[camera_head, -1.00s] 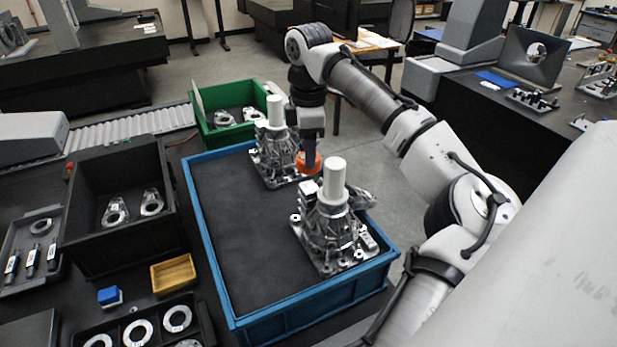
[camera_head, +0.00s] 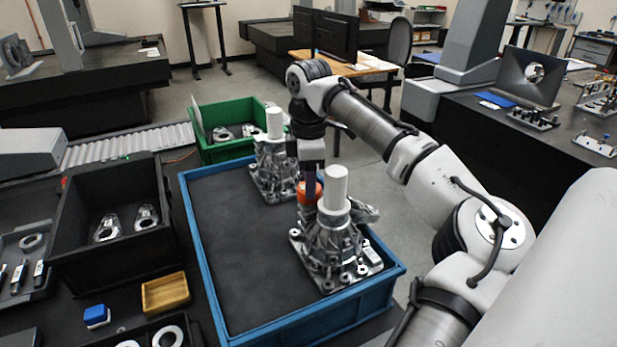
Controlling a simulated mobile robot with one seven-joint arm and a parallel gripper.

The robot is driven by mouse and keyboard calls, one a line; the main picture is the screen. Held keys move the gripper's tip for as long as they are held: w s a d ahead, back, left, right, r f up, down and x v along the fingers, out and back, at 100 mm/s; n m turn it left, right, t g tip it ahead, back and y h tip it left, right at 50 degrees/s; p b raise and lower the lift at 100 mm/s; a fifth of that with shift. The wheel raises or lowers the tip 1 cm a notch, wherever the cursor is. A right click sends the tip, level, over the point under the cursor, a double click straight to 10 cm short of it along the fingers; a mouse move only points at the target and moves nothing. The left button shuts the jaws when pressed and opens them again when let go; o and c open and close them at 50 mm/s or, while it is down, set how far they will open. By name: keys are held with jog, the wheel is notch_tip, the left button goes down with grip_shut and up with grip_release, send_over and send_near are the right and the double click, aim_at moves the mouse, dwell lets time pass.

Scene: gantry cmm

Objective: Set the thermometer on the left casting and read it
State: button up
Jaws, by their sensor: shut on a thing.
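Two grey metal castings with white cylinders on top stand in the blue-rimmed tray (camera_head: 205,267). The left casting (camera_head: 272,172) is farther back; the right casting (camera_head: 333,247) is nearer. My gripper (camera_head: 311,187) points down between them and is shut on an orange round thing, which I take to be the thermometer (camera_head: 307,193). The orange thing overlaps the upper left of the right casting in the picture; I cannot tell whether they touch. The fingertips are partly hidden, and no thermometer reading can be made out.
A green bin (camera_head: 222,151) stands behind the tray. A black bin (camera_head: 75,255) with metal parts, a yellow box (camera_head: 165,293) and a blue block (camera_head: 96,315) lie to the left. The tray's left half is bare.

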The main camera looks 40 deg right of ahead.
jog(key=o, duration=1)
notch_tip(320, 180, up, 12)
jog(key=shift+r, duration=0.15)
